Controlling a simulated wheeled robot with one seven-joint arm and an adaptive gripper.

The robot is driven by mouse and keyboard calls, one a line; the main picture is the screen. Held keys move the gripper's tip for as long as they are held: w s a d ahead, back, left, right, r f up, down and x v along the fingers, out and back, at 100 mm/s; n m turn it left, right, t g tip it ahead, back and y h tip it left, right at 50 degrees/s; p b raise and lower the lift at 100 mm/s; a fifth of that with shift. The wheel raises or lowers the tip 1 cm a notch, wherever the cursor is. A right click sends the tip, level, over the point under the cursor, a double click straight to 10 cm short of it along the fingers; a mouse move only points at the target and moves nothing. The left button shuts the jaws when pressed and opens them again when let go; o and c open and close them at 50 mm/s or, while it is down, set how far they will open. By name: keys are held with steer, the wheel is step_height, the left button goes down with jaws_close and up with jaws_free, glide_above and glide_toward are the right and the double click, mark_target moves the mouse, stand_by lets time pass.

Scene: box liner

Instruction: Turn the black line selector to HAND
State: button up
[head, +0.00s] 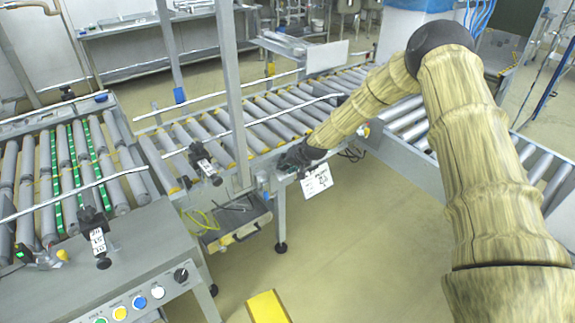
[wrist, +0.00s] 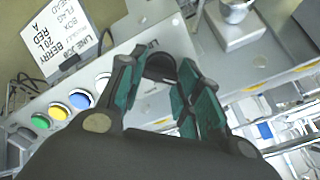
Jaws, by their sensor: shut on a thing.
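In the wrist view a black selector knob (wrist: 160,66) stands on a grey control panel (wrist: 142,106), with a partly covered label reading "LINE" beside it. My gripper (wrist: 157,76) has its green-padded fingers on either side of the knob and is shut on it. Which way the knob points cannot be read; the fingers cover much of the lettering. In the head view my gripper (head: 290,160) is at the far conveyor's front edge and hides this knob. Another black selector (head: 181,274) shows on the near left panel, apart from my gripper.
In the wrist view, blue (wrist: 81,99), yellow (wrist: 58,112) and green (wrist: 41,121) buttons line the panel beside my gripper. A white printed card (head: 317,182) hangs near my gripper. A metal post (head: 232,95) stands left of it. Open floor (head: 350,240) lies in front.

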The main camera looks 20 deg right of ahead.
steer(key=o, duration=0.7)
steer(key=shift+o, duration=0.2)
steer(key=shift+r+m, duration=0.1)
steer(key=shift+m, duration=0.2)
